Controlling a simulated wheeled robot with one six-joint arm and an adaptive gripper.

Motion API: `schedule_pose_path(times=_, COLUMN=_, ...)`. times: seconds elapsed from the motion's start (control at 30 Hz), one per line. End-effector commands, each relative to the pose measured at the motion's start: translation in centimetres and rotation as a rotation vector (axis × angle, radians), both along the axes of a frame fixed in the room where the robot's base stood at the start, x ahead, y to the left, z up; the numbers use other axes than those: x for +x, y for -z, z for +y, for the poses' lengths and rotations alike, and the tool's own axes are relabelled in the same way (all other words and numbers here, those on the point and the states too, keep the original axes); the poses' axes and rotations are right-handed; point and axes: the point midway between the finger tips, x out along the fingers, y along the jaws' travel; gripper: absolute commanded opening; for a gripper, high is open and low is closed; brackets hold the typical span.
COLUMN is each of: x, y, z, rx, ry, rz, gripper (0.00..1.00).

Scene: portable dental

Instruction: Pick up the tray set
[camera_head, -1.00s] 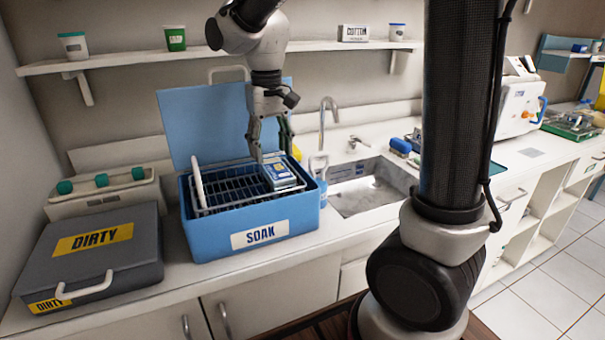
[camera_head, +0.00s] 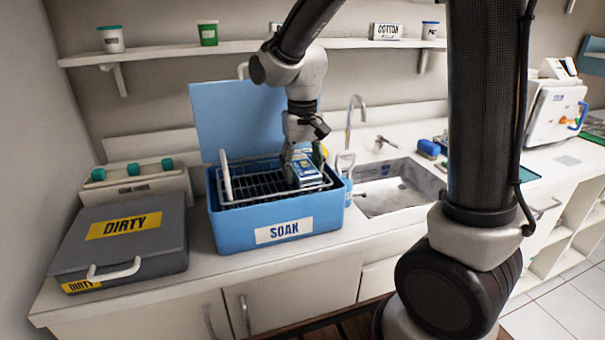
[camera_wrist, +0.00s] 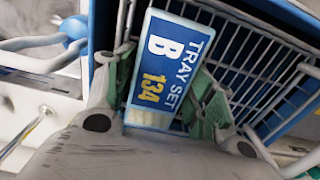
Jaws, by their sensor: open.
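The tray set (camera_wrist: 164,70) is a blue and white pack labelled "TRAY SET B 134". It sits in a wire rack (camera_wrist: 240,60) inside the blue SOAK tub (camera_head: 232,236). In the head view the tray set (camera_head: 305,172) is at the right end of the rack. My gripper (camera_head: 303,158) points down into the tub at the tray set. In the wrist view my gripper (camera_wrist: 165,110) is open, with one green-padded finger on each side of the pack. Whether the pads touch it I cannot tell.
The tub's blue lid (camera_head: 235,120) stands open behind it. A grey DIRTY case (camera_head: 125,245) is to the left. A sink (camera_head: 400,190) with a tap (camera_head: 350,120) is to the right. A shelf (camera_head: 240,48) with cups runs above.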

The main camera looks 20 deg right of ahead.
Motion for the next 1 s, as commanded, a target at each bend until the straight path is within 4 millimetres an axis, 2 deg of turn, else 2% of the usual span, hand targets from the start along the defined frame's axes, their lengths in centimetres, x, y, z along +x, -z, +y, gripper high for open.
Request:
schedule_pose_path(times=0.07, x=0.0, y=0.0, z=0.0, rx=0.0, ry=0.0, rz=0.0, gripper=0.54)
schedule_pose_path(times=0.27, x=0.0, y=0.0, z=0.0, rx=0.0, ry=0.0, rz=0.0, gripper=0.18)
schedule_pose_path(times=0.57, x=0.1, y=-0.6, z=0.0, rx=0.001, ry=0.0, rz=-0.002, gripper=0.17)
schedule_pose_path(times=0.67, x=0.1, y=-2.0, z=0.0, rx=0.001, ry=0.0, rz=-0.004, gripper=0.17)
schedule_pose_path(times=0.9, x=0.1, y=-7.1, z=0.0, rx=0.002, ry=0.0, rz=-0.005, gripper=0.17)
schedule_pose_path(times=1.0, x=0.1, y=-8.7, z=0.0, rx=0.001, ry=0.0, rz=-0.003, gripper=0.17)
